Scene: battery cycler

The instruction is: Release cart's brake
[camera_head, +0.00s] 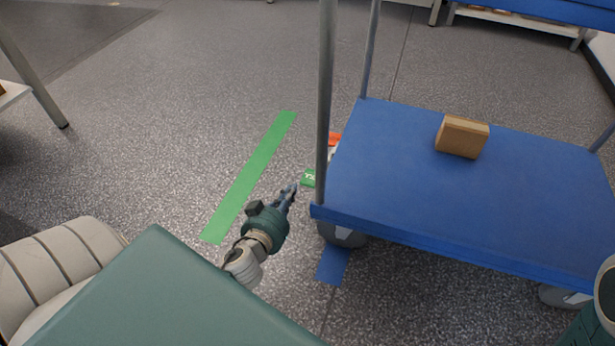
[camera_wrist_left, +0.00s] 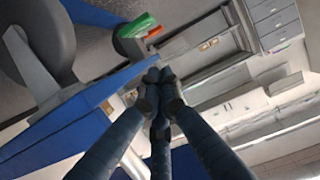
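The cart (camera_head: 400,190) has a blue lower shelf on grey posts and stands to the right of my left gripper. A small green tab with white lettering (camera_head: 309,177) and an orange tab (camera_head: 334,139) stick out at the cart's left side. In the left wrist view the green tab (camera_wrist_left: 138,27) and the orange tab (camera_wrist_left: 152,34) show above the fingertips. My left gripper (camera_head: 293,188) is low beside the green tab, with its fingers together and nothing seen between them. It also shows in the left wrist view (camera_wrist_left: 160,77). Contact with the tab cannot be told. My right gripper is out of view.
A cardboard box (camera_head: 462,137) sits on the cart's shelf. A caster wheel (camera_head: 343,233) is under the near left corner, and a large wheel (camera_wrist_left: 38,38) shows in the wrist view. A green floor strip (camera_head: 250,175) lies to the left, with open floor around it.

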